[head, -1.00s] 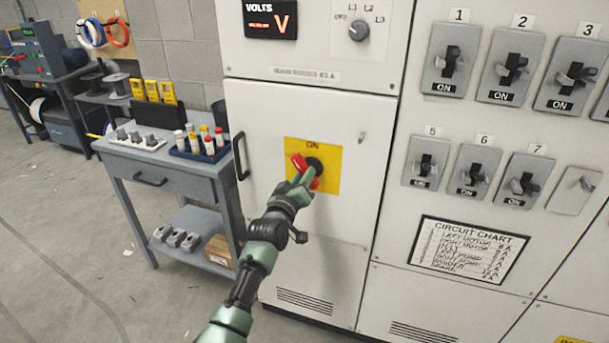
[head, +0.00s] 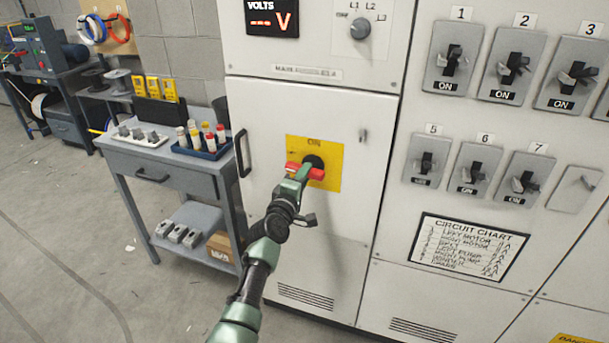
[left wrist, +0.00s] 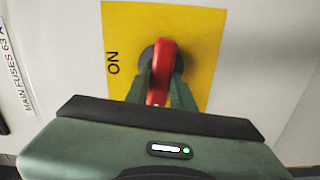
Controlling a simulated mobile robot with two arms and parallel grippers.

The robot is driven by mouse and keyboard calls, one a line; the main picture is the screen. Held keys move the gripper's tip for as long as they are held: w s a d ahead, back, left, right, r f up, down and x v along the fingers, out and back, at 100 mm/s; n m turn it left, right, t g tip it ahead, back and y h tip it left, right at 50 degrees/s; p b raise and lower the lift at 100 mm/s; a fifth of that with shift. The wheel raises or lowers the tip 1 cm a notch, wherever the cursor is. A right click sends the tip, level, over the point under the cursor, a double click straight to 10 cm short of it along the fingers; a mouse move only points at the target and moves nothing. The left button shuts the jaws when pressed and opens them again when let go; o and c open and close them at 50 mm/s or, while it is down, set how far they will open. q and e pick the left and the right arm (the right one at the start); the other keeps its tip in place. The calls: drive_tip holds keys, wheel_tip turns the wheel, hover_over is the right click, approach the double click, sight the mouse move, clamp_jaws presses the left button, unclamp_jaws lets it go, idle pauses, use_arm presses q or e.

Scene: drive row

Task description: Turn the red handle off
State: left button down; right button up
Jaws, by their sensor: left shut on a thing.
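The red handle (head: 318,174) sits on a black round hub in a yellow plate (head: 328,150) marked ON, on the white cabinet door. In the head view the handle lies nearly level, tilted slightly down to the right. My left gripper (head: 304,173) is shut on the handle, partly covering it. In the left wrist view the red handle (left wrist: 163,62) stands between the two green fingers of my left gripper (left wrist: 160,90), against the yellow plate (left wrist: 205,45). My right gripper is not in view.
A grey cart (head: 180,182) with a blue tray of bottles (head: 207,148) stands left of the cabinet. A door pull (head: 242,153) sticks out at the door's left edge. Several breaker switches (head: 514,64) and a circuit chart (head: 467,249) are on the right. Floor at left is open.

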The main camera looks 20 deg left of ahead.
use_arm(q)
drive_tip(key=shift+f+n, duration=0.15)
drive_tip(key=shift+n, duration=0.35)
drive_tip(key=c, duration=1.2)
unclamp_jaws()
drive_tip(key=s, duration=0.7)
drive_tip(key=shift+s+a, duration=0.15)
drive_tip(key=shift+s, duration=0.25)
